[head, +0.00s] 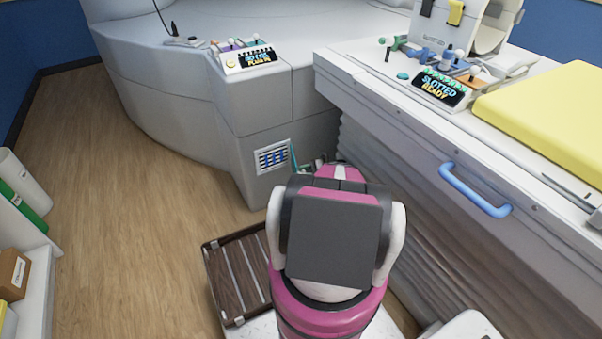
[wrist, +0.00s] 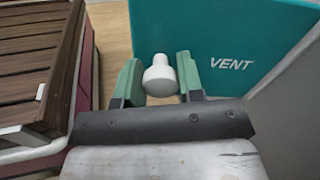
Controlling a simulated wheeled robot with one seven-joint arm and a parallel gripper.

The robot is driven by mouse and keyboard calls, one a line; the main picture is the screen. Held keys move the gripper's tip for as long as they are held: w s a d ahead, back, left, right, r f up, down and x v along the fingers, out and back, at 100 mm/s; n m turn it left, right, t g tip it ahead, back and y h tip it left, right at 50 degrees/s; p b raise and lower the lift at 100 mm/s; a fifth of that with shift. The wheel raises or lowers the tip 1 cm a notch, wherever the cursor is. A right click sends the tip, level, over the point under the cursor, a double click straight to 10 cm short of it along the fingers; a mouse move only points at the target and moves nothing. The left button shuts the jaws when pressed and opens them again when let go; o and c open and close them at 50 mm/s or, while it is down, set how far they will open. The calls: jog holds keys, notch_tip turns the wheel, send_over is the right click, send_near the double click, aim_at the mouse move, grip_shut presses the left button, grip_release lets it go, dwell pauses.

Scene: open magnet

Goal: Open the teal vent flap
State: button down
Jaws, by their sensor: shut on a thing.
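The teal vent flap (wrist: 230,45), marked VENT, fills the upper right of the wrist view. In the head view the flap (head: 294,156) shows as a thin teal strip at the right side of a white-framed vent with blue slats (head: 271,158). The flap stands swung out from the vent, whose slats are exposed. A white knob (wrist: 160,75) in front of the flap sits between the green fingers of my gripper (wrist: 159,84), which is shut on it. In the head view my arm hides most of the gripper and the knob.
A dark slatted wooden step (head: 238,275) stands on the floor left of my arm and also at the left of the wrist view (wrist: 35,65). The patient table with a blue handle (head: 474,190) is close on the right. Wooden floor (head: 130,200) is clear at left.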

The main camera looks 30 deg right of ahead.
dwell(0.3)
jog(key=c, duration=0.7)
grip_release()
jog(key=shift+c, duration=0.2)
jog(key=r, duration=0.4)
jog(key=shift+s+a+r, duration=0.2)
jog(key=shift+a+r, duration=0.15)
jog(key=shift+a, duration=0.05)
jog(key=a+r, duration=0.6)
jog(key=a, duration=0.5)
jog(key=shift+s+r, duration=0.15)
jog(key=shift+s, duration=0.25)
